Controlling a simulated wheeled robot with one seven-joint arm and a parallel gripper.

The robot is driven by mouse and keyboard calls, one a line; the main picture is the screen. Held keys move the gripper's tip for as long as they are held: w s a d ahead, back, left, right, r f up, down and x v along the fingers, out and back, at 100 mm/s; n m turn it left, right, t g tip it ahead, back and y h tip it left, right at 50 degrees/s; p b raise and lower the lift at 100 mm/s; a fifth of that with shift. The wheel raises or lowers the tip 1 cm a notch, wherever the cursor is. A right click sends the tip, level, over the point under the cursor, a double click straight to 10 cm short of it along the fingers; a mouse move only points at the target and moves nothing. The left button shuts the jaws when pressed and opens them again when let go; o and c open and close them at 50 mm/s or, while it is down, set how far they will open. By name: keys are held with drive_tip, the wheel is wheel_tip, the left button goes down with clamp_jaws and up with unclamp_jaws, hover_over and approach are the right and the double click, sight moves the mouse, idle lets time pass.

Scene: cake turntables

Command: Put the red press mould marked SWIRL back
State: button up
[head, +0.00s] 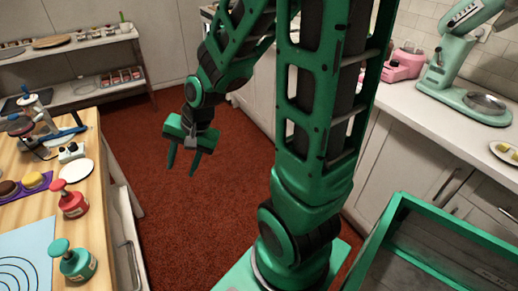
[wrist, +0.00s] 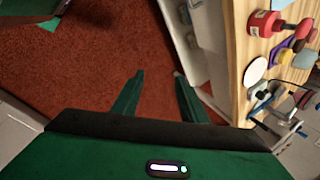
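A red press mould (head: 70,201) stands upright on the wooden table near its right edge, with a pale label on its front; the lettering is too small to read. It also shows in the wrist view (wrist: 265,23) at the upper right, lying sideways in the picture. A green press mould (head: 73,262) of similar shape stands in front of it. My gripper (head: 184,170) is open and empty over the red-brown floor, to the right of the table and apart from both moulds. Its spread fingers also show in the wrist view (wrist: 158,85).
The wooden table (head: 90,150) also holds a blue mat (head: 25,250), a purple tray (head: 37,183) with small cakes, a white disc (head: 76,170) and a stand with tools. Shelves stand at the back left. The counter on the right holds a mint mixer (head: 455,75). The floor (head: 190,215) between is clear.

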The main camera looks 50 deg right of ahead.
drive_tip(key=s+d+r+n+g+h, duration=0.1)
drive_tip(key=s+d+r, duration=0.3)
drive_tip(key=s, duration=0.6)
drive_tip(key=s+d+r+n+g+h, duration=0.1)
drive_tip(key=s+d+r+n+g, duration=0.1)
drive_tip(key=s+d, duration=0.6)
wheel_tip(320, 180, up, 2)
drive_tip(key=shift+s+d+r+n+g, duration=0.1)
drive_tip(key=shift+s+d+n+g, duration=0.3)
drive_tip(key=shift+s+n, duration=0.5)
